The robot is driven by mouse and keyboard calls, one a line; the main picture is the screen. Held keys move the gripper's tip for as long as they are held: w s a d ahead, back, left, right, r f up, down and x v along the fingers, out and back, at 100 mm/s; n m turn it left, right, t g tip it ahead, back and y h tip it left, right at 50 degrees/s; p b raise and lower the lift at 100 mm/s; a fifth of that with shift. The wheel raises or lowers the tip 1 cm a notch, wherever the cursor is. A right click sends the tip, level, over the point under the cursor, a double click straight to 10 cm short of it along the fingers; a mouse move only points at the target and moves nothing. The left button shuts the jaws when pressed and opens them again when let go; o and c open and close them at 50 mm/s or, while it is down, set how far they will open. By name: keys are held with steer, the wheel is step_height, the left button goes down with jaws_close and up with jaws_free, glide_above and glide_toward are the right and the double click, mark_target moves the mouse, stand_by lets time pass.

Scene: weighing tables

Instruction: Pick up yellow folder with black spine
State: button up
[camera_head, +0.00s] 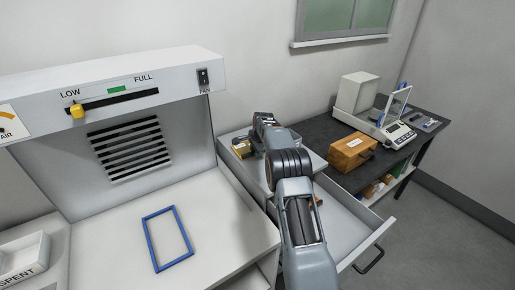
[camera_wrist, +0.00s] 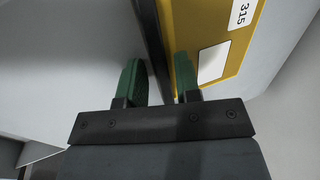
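The yellow folder (camera_wrist: 213,25) fills the upper right of the wrist view, with a white label reading 315 and a second blank pale label. Its black spine (camera_wrist: 152,38) runs down along the folder's left edge. My gripper (camera_wrist: 160,80) is open, its two green fingers apart. The spine passes between them, with the right finger over the yellow cover's edge and the left finger beyond the spine. I cannot tell whether either finger touches. In the head view a small yellow patch (camera_head: 242,148) shows beside my wrist; my arm hides much of that area.
An open drawer (camera_head: 345,232) extends right of my arm. A dark table (camera_head: 365,129) holds a wooden box (camera_head: 351,152) and a balance (camera_head: 390,131).

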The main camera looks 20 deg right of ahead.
steer(key=shift+c, duration=0.5)
jaws_close()
steer(key=shift+s, duration=0.15)
